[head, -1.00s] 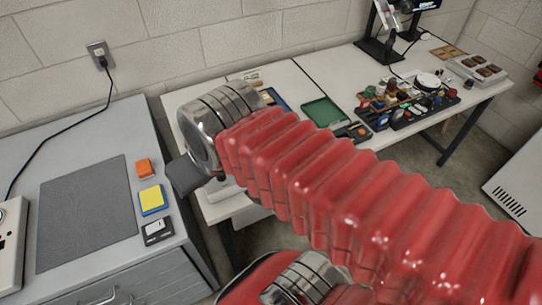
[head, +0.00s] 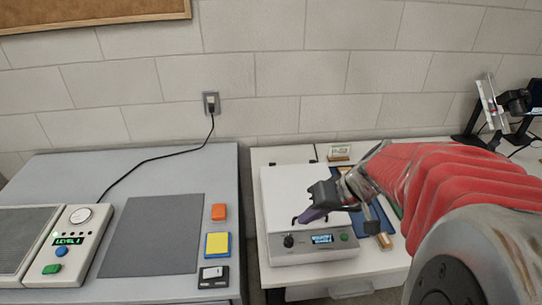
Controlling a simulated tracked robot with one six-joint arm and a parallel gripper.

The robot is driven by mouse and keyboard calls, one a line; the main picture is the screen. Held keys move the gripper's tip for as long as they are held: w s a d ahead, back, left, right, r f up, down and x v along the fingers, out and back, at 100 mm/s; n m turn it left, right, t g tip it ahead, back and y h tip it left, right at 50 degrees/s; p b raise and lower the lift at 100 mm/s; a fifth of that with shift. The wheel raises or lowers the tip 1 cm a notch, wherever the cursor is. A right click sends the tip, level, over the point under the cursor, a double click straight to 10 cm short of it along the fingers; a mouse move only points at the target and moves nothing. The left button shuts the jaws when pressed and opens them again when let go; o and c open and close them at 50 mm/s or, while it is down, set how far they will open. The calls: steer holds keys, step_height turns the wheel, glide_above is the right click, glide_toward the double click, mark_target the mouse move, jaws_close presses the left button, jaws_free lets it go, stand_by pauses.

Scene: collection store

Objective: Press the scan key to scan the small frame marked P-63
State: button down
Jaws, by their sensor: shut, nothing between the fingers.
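My gripper (head: 309,211) is shut and empty, its dark fingers pointing left and down above the front part of a white device (head: 290,185). It hides part of the device's top. The device's front has a black knob (head: 288,241), a small lit display (head: 322,239) and a green key (head: 344,237). Whether the fingertips touch the device I cannot tell. A small framed item (head: 340,154) lies behind the device near the wall; its marking is too small to read. I cannot tell which frame is P-63, nor read a scan label on any key.
The grey cabinet (head: 150,168) on the left bears a dark mat (head: 152,236), an orange block (head: 219,212), a yellow-and-blue block (head: 217,244), a black-and-white item (head: 214,276) and a control box (head: 70,245) reading LEVEL 1. My red-sleeved arm covers much of the right-hand table.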

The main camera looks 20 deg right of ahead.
mark_target(348, 238)
steer(key=d+f+m+t, duration=0.1)
steer(key=d+f, duration=0.1)
steer(key=d, duration=0.6)
steer(key=d+f+m+t, duration=0.1)
steer(key=d+f+t, duration=0.1)
steer(key=d, duration=0.6)
steer(key=shift+w+f+m+h, duration=0.3)
steer(key=shift+f+m, duration=0.1)
steer(key=shift+f, duration=0.1)
steer(key=shift+f, duration=0.15)
steer(key=shift+f, duration=4.25)
steer(key=shift+f, duration=0.1)
steer(key=shift+s+f, duration=0.1)
steer(key=shift+f, duration=0.2)
